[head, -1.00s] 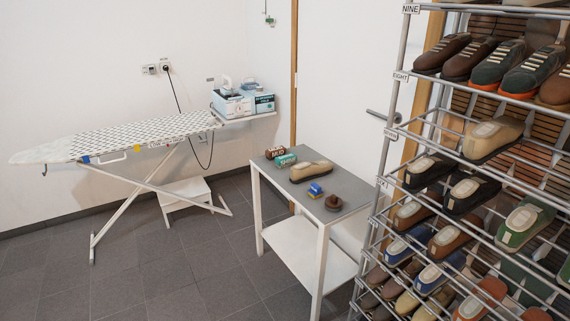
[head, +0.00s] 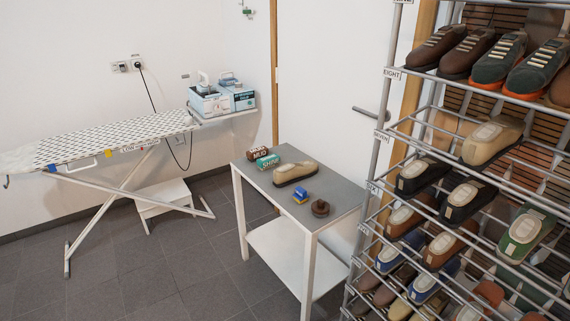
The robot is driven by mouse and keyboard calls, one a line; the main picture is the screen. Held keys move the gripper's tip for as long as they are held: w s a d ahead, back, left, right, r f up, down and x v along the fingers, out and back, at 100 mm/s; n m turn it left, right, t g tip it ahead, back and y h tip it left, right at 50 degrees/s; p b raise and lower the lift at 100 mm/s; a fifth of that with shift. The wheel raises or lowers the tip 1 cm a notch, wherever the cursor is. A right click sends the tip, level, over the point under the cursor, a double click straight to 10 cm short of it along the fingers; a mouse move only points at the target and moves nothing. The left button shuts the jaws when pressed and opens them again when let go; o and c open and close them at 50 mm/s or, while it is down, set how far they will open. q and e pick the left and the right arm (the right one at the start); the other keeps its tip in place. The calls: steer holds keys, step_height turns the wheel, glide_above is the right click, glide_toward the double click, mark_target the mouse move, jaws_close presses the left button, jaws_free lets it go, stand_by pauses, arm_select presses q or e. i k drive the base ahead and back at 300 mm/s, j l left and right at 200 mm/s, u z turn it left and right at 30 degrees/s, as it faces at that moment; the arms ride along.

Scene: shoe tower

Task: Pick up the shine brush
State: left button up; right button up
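The shine brush (head: 267,161), a teal block with white lettering that appears to read SHINE, lies on the grey top of the small white table (head: 232,180). A brown block lettered MUD (head: 258,153) lies just behind it. A tan shoe (head: 296,172) rests to the right of the shine brush, close to it. Neither of my grippers is in view.
A blue and yellow item (head: 301,197) and a round brown item (head: 320,208) sit near the table's front right. A tall shoe rack (head: 383,140) stands close on the right. An ironing board (head: 110,135) stands on the left. Floor (head: 165,265) before the table is clear.

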mark_target(268, 162)
steer(key=i+j+z, duration=0.35)
steer(key=i+j, duration=0.7)
